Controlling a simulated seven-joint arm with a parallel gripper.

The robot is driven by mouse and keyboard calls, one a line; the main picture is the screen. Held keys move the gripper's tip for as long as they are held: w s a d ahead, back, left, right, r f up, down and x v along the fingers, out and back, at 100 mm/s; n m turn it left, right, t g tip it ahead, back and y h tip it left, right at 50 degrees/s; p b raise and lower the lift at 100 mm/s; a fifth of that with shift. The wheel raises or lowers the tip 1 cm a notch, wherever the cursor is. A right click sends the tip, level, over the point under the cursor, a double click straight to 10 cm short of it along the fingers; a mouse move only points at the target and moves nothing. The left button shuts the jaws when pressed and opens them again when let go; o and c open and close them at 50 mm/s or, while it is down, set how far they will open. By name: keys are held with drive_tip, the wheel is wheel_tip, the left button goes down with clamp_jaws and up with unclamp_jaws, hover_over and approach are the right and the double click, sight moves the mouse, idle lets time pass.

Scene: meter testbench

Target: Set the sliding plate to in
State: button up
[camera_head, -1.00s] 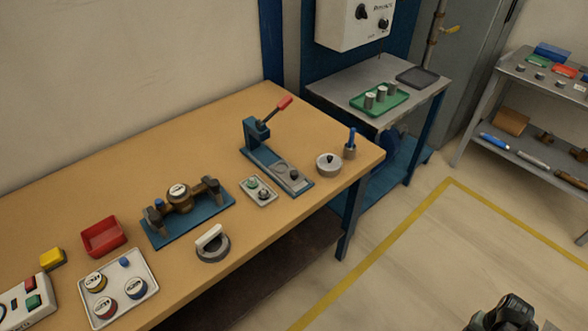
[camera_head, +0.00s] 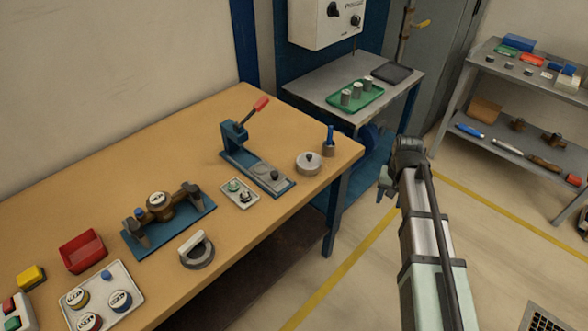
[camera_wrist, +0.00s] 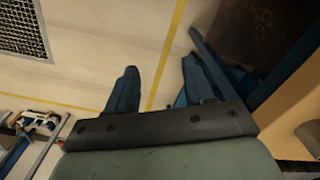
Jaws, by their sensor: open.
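The sliding plate (camera_head: 264,173) is a grey strip with a dark knob, on the base of the blue press (camera_head: 234,138) with a red-tipped lever. The press stands on the wooden bench, towards its right end. My gripper (camera_head: 385,184) is off the bench's right end, above the floor, to the right of the plate and well apart from it. In the wrist view my gripper (camera_wrist: 160,88) shows two blue fingers spread apart with nothing between them. The plate does not show clearly in the wrist view.
Near the plate are a small tray (camera_head: 229,203) with two buttons, a round grey pot (camera_head: 308,168) and a holder with a blue pin (camera_head: 330,142). A blue fixture (camera_head: 135,250) lies further left.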

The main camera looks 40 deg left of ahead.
drive_tip(key=s+a+r+n, duration=0.1)
drive_tip(key=s+a+r, duration=0.35)
drive_tip(key=a, duration=0.45)
drive_tip(key=s+a+r+n, duration=0.1)
drive_tip(key=s+a+r, duration=0.4)
drive_tip(key=a, duration=0.4)
drive_tip(key=n, duration=0.2)
approach(274, 173)
wheel_tip(274, 173, down, 9)
drive_tip(key=shift+w+r, duration=0.1)
drive_tip(key=shift+r, duration=0.05)
drive_tip(key=shift+c, duration=0.2)
clamp_jaws()
